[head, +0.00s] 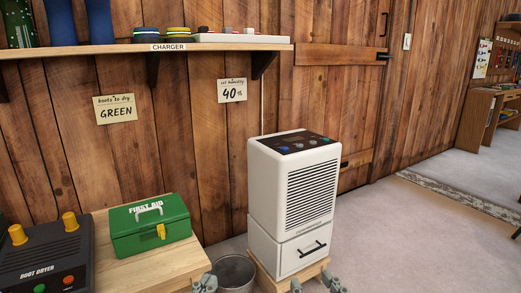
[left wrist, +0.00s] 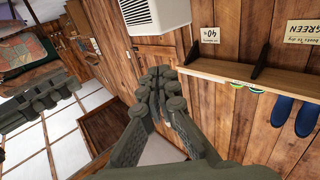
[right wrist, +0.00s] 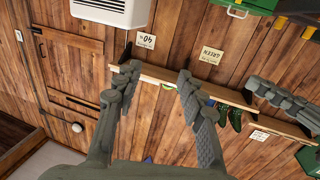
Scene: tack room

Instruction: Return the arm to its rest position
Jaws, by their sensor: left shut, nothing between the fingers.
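My left gripper (head: 205,284) shows at the bottom edge of the head view, in front of the wooden bench and beside a grey bucket. In the left wrist view its fingertips (left wrist: 160,84) meet with nothing between them. My right gripper (head: 315,284) is at the bottom edge of the head view, in front of the white dehumidifier (head: 264,190). In the right wrist view its fingers (right wrist: 155,82) stand wide apart and empty. Most of both arms is outside the head view.
The dehumidifier stands on a low wooden base. A green first aid box (head: 150,226) and a boot dryer (head: 45,262) sit on the bench (head: 150,270) at left. The bucket (head: 234,272) stands between. Open floor (head: 410,230) lies at right.

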